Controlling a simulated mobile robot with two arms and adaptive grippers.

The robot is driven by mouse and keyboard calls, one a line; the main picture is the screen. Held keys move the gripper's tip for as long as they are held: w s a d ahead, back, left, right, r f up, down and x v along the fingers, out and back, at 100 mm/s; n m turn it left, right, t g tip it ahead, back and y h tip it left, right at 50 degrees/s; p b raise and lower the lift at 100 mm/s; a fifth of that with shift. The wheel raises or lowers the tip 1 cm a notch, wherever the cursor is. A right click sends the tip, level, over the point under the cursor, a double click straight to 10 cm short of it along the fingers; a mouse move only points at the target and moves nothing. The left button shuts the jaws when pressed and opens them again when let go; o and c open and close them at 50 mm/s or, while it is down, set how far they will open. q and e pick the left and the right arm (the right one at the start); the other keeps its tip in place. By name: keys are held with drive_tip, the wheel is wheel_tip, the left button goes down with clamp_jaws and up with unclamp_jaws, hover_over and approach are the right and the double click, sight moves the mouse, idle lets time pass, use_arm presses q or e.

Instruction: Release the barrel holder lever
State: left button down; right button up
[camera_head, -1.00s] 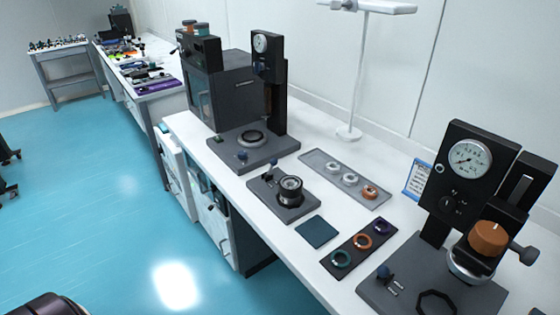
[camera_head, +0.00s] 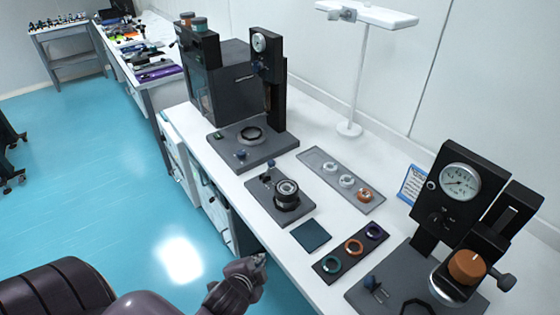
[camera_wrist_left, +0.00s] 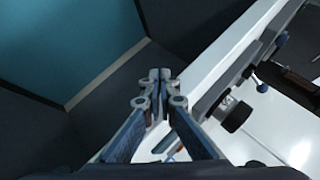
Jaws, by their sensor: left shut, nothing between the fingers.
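The barrel holder (camera_head: 268,207) is a dark flat base on the white bench, left of the teal pad. A black ringed barrel (camera_head: 287,191) stands upright in it. A small blue-knobbed lever (camera_head: 267,178) sits at its back left; its exact position is too small to tell. My left gripper (camera_head: 258,261) is shut and empty, in front of the bench's front edge, nearer than the holder and touching nothing. In the left wrist view its fingertips (camera_wrist_left: 160,76) meet, with the white bench edge to their right. My right gripper is not in view.
A teal pad (camera_head: 311,235) and a black tray with coloured rings (camera_head: 352,247) lie right of the holder. A gauge press (camera_head: 462,185) stands at the right, another (camera_head: 268,95) behind left. A grey tray (camera_head: 341,180) lies behind. The aisle floor (camera_head: 110,200) is clear.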

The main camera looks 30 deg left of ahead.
use_arm(q)
drive_tip(key=w+a+r+m+t, duration=0.2)
drive_tip(key=w+r+m, duration=0.1)
drive_tip(key=r, duration=0.4)
drive_tip(key=w+a+r+m+t+y, duration=0.1)
drive_tip(key=w+a+r+m+t, duration=0.1)
drive_tip(key=r, duration=0.5)
drive_tip(key=w+m+t+p, duration=0.1)
drive_tip(key=w+m, duration=0.1)
drive_tip(key=m, duration=0.1)
drive_tip(key=shift+r+t, duration=0.3)
drive_tip(key=shift+r, duration=0.1)
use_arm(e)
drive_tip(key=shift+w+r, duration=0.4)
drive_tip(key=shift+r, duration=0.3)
use_arm(q)
drive_tip(key=shift+w+a, duration=0.1)
drive_tip(key=p, duration=0.3)
approach(269, 168)
drive_tip(key=w, duration=0.3)
drive_tip(key=w+f, duration=0.1)
drive_tip(key=w, duration=0.2)
drive_tip(key=w+d, duration=0.1)
drive_tip(key=w, duration=0.2)
drive_tip(key=shift+w+f, duration=0.2)
drive_tip(key=shift+w, duration=0.2)
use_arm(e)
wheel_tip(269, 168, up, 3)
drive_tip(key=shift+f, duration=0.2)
